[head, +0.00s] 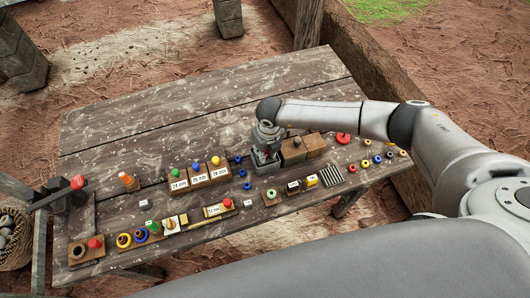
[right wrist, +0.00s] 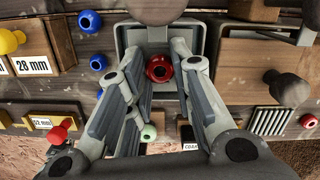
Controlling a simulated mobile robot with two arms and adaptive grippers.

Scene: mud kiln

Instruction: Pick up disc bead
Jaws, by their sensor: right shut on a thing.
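My right gripper (head: 265,160) reaches down over the table at a small grey open box (head: 262,170). In the right wrist view its two fingers (right wrist: 160,72) point at the same grey box (right wrist: 132,36), and it is shut on a red bead (right wrist: 160,68) with a dark hole, which sits between the fingertips. The bead is hidden by the gripper in the head view. Whether the bead touches the box cannot be told. My left gripper is not in view.
Three blue beads (head: 248,186) lie left of the box. Wooden drawers (head: 293,152) stand close on its right. Several coloured beads (head: 377,159) and a red disc (head: 343,138) lie further right. Labelled wooden blocks (head: 199,177) stand left. The table's far part (head: 200,110) is clear.

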